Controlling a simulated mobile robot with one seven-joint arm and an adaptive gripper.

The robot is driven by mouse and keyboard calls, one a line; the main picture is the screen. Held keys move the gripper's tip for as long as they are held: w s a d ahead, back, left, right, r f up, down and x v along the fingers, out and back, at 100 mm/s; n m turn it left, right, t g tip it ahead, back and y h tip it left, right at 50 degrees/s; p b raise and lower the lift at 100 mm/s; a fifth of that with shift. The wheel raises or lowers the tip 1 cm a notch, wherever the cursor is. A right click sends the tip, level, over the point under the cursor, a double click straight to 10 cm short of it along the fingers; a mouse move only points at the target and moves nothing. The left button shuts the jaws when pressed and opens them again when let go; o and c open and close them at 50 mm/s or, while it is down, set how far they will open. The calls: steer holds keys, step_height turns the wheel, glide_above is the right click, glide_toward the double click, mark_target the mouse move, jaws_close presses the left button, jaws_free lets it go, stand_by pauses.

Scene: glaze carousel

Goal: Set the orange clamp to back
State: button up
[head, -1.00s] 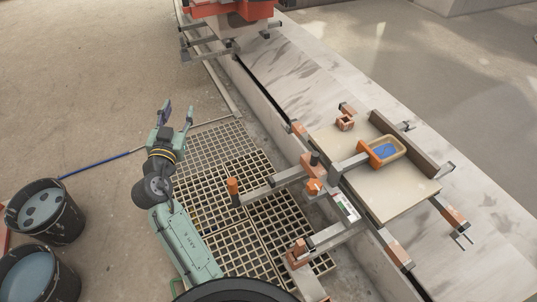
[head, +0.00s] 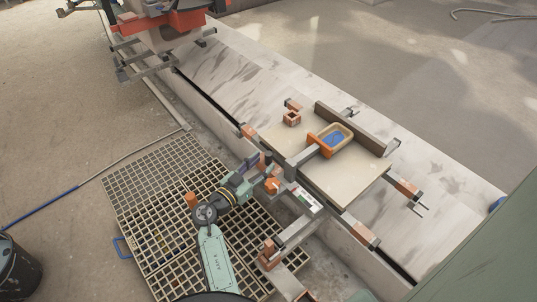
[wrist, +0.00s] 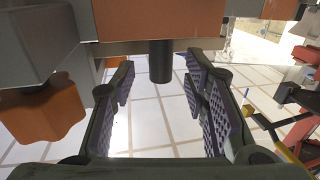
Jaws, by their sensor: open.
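An orange clamp-like bracket (head: 320,145) grips the side of a tan tray with a blue inside (head: 334,138) on the beige board. My gripper (head: 258,172) is open at the near side of the fixture, next to an orange knob (head: 271,185); the arm partly hides this spot. In the wrist view my open fingers (wrist: 160,110) stand either side of and below a dark cylinder (wrist: 161,62) under an orange block (wrist: 160,20). Nothing is held. Another orange piece (wrist: 45,112) hangs at left. I cannot tell which orange part is the task's clamp.
The beige board (head: 345,185) has metal bars and orange blocks around it. Open floor lies to the left.

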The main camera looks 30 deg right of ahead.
mark_target(266, 160)
steer(key=shift+p+x, duration=0.35)
steer(key=shift+x, duration=1.7)
steer(key=shift+c, duration=0.2)
jaws_close()
